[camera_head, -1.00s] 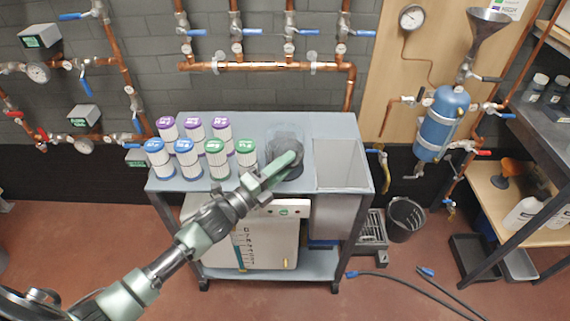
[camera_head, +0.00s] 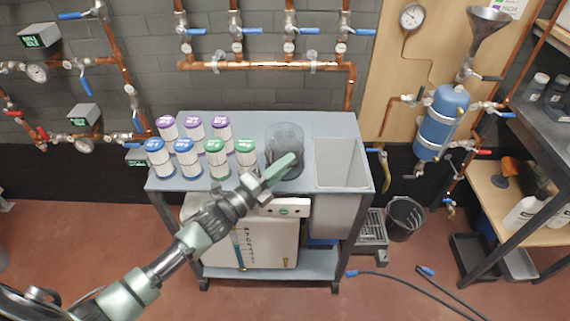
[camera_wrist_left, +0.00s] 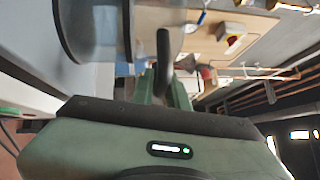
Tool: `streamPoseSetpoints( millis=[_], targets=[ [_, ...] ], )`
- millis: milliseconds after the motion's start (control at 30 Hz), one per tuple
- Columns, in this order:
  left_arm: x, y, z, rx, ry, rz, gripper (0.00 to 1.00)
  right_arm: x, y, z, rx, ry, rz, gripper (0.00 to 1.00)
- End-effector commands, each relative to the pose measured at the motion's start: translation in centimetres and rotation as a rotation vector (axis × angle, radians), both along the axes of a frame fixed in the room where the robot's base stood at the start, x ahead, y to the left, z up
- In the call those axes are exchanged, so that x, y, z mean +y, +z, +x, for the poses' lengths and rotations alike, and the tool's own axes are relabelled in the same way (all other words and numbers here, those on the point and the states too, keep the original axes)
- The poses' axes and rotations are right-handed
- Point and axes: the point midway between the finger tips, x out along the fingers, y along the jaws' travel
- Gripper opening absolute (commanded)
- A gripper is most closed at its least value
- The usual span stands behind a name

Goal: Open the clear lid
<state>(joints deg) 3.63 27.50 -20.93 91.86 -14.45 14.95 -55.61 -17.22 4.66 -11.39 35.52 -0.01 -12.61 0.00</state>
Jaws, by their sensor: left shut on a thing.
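The clear lid (camera_head: 285,132) is a see-through round piece with a smoky tint, near the middle of the grey cart's top. It looks raised at its back edge, over a dark round area. My left gripper (camera_head: 281,168) reaches in from the lower left and is at the lid's front side. In the left wrist view the clear lid (camera_wrist_left: 92,25) shows as a curved transparent wall at top left. My left gripper (camera_wrist_left: 163,85) is shut on a dark handle (camera_wrist_left: 163,50) there. The gripper hides part of the lid's front. My right gripper is not in view.
Several filter cartridges with purple, blue and green caps (camera_head: 184,160) stand left of the lid on the cart (camera_head: 255,120). An open rectangular basin (camera_head: 340,160) is to its right. Copper pipes (camera_head: 265,66) run along the wall behind. The floor in front is mostly clear.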

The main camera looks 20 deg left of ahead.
Motion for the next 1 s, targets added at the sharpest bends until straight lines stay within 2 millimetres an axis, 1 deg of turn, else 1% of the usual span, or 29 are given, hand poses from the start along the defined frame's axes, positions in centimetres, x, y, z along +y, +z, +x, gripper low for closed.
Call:
streamPoseSetpoints(
  millis=[33,767,867,1000],
  targets=[
    [0.0,0.2,0.0,-0.004,-0.002,-0.004,0.0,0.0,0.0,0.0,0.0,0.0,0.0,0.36],
    [0.0,0.4,0.1,-0.005,-0.002,-0.006,0.0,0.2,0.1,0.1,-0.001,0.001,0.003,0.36],
    [0.1,0.7,0.1,0.001,-0.002,-0.007,0.0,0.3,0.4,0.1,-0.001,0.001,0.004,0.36],
    [0.6,1.6,0.2,0.031,-0.002,-0.014,0.0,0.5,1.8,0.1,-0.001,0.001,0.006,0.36]
  ],
)
